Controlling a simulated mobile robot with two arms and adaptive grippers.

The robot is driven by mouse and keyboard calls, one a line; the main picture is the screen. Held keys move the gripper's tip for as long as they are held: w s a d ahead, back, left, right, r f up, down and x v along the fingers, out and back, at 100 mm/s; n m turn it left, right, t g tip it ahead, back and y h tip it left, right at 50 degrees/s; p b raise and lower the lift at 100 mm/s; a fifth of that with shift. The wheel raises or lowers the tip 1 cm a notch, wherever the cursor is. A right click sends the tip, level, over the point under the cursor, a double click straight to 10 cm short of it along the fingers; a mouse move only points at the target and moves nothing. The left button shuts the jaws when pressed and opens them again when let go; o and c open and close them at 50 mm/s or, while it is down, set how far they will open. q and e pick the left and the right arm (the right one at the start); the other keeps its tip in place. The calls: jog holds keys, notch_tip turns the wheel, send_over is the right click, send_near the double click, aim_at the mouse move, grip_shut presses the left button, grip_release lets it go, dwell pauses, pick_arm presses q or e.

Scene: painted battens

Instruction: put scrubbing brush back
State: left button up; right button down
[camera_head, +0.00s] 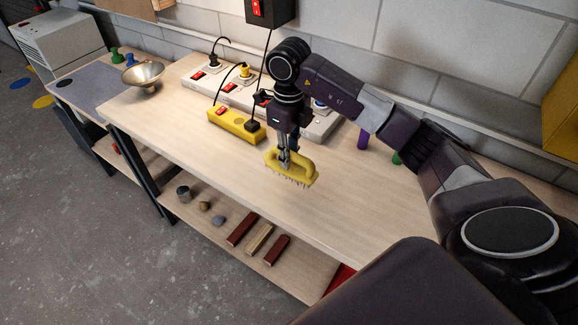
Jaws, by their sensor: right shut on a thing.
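The scrubbing brush (303,167) is yellow with a looped handle and dark bristles pointing down. My right gripper (285,160) is shut on its handle, near the handle's left end. The brush is at the middle of the wooden workbench (200,120); whether its bristles touch the bench top or hang just above it I cannot tell. My left gripper is not in view.
A yellow power strip (236,125) lies just left of my right gripper, with grey socket strips and cables behind it. A metal bowl (143,73) stands at the bench's left end. Purple (363,138) and green (397,158) objects stand right. The front bench top is clear.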

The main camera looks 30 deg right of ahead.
jog(key=shift+f, duration=0.75)
notch_tip(320, 180, down, 4)
jog(key=shift+r+p, duration=0.15)
jog(key=shift+p, duration=0.5)
jog(key=shift+f, duration=0.25)
jog(key=c, duration=1.8)
grip_release()
jog(key=shift+r, duration=0.2)
